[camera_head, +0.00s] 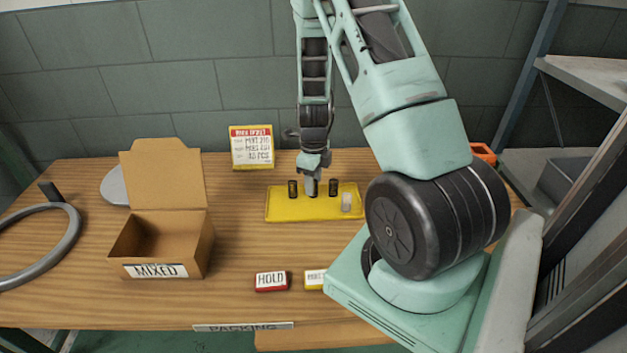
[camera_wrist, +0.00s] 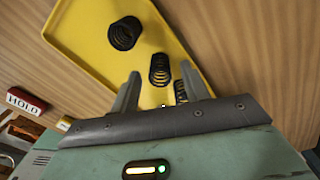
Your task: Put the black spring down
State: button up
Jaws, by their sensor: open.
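The yellow tray (camera_head: 275,210) lies on the wooden table and also fills the upper part of the wrist view (camera_wrist: 85,20). A black spring (camera_wrist: 159,68) stands on the tray between my open fingers, with both fingers apart from it in the wrist view. My gripper (camera_head: 312,186) is low over the tray, pointing down; its two fingers (camera_wrist: 160,76) also show in the wrist view. In the head view, the gripper mostly hides this spring. One dark spring (camera_head: 292,189) stands to its left and another (camera_head: 333,187) to its right.
A pale spring (camera_head: 346,203) stands at the tray's right side. An open cardboard box marked MIXED (camera_head: 190,247) is at left. A red HOLD block (camera_head: 271,282) lies in front, and a sign card (camera_head: 252,147) stands behind. Table between box and tray is clear.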

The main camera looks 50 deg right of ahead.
notch_tip(320, 180, up, 12)
jog(key=b, duration=0.1)
jog(key=w+a+r+n+y, duration=0.1)
jog(key=w+a+r+n, duration=0.15)
jog(key=a+n, duration=1)
jog(key=s+a+r+n, duration=0.2)
jog(key=s+a+n, duration=0.3)
jog(key=a+n, duration=0.45)
jog(key=s+a+r+n, duration=0.3)
jog(key=s+a+n, duration=0.3)
jog(key=a, duration=0.7)
jog(key=s+a+n, duration=0.5)
jog(key=s+n, duration=0.3)
jog(key=n, duration=0.4)
jog(key=shift+s+a+r+n, duration=0.3)
jog(key=shift+a+n, duration=0.05)
jog(key=shift+n, duration=0.05)
